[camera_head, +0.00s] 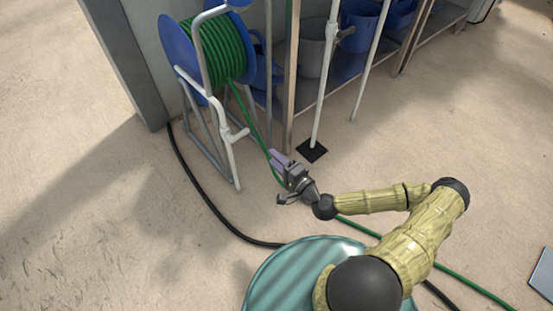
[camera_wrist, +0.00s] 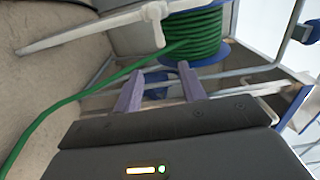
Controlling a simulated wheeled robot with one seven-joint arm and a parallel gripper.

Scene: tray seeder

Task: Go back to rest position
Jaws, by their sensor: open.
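My gripper (camera_head: 278,177) is at the end of my bent arm, out over the floor in front of the hose reel (camera_head: 218,50). In the wrist view my gripper (camera_wrist: 158,88) shows its two purple fingers spread apart with nothing between them. The reel, with blue discs and green hose wound on it, stands on a grey and white frame behind the fingers; it also shows in the wrist view (camera_wrist: 196,35). The green hose (camera_head: 255,125) runs down from the reel, passing behind my gripper in the head view; I cannot tell how close it is.
A shelf (camera_head: 345,68) with grey and blue buckets stands behind, with white poles in front, one on a black foot (camera_head: 312,151). A black hose (camera_head: 205,200) curves over the floor. A grey post (camera_head: 122,60) stands left. The sandy floor at left is clear.

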